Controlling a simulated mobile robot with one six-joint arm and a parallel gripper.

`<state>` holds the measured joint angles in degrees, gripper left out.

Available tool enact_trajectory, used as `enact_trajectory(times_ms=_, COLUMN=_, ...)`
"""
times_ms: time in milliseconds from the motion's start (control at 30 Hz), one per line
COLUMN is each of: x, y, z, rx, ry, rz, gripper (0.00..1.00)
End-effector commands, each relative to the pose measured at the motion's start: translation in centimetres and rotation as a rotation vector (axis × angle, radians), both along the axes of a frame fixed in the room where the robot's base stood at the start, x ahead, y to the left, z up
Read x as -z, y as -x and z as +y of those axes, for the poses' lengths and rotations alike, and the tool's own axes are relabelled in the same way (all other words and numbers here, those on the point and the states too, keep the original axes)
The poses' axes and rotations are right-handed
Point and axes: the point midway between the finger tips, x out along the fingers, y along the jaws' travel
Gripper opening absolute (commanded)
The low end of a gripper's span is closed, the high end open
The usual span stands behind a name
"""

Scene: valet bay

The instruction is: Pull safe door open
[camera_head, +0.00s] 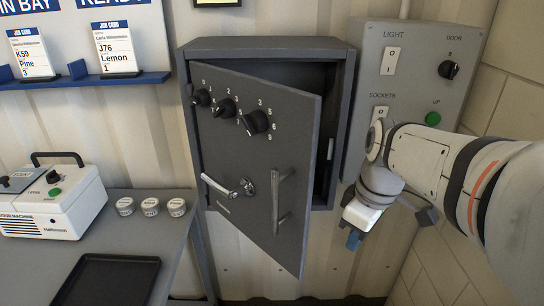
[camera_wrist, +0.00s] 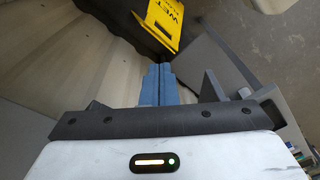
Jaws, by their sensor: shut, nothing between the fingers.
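The grey safe (camera_head: 340,90) is on the corrugated wall. Its door (camera_head: 240,170) stands partly open, hinged at the left, with a dark gap at the right showing part of the interior. The door carries three black dials, a silver lever (camera_head: 228,186) and a vertical pull handle (camera_head: 277,203). My gripper (camera_head: 354,241) is to the right of the door's free edge, below the safe's right side, and looks apart from the door and handle. In the wrist view its blue fingers (camera_wrist: 158,84) are together and empty. A grey panel at the right there may be the door.
A grey control box (camera_head: 415,85) with switches and a green button is right of the safe, behind my arm. A bench at left holds a white machine (camera_head: 55,200), several small tins and a black tray (camera_head: 108,281). A yellow wet sign (camera_wrist: 164,22) shows in the wrist view.

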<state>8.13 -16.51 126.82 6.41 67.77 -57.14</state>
Motion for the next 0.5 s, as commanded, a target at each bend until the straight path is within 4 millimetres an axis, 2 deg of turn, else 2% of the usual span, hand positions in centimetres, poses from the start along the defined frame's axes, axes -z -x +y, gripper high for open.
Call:
enact_trajectory(times_ms=33, x=-1.5, y=-0.9, z=0.3, rx=-0.12, ry=-0.01, rz=0.014, gripper=0.0)
enact_trajectory(times_ms=200, x=-5.4, y=-3.4, z=1.4, rx=-0.576, ry=-0.077, rz=0.041, gripper=0.0)
enact_trajectory(times_ms=400, x=-9.3, y=-5.9, z=2.8, rx=-1.075, ry=-0.19, rz=0.024, gripper=0.0)
enact_trajectory(times_ms=500, x=-10.7, y=-6.7, z=3.3, rx=-1.261, ry=-0.24, rz=0.002, gripper=0.0)
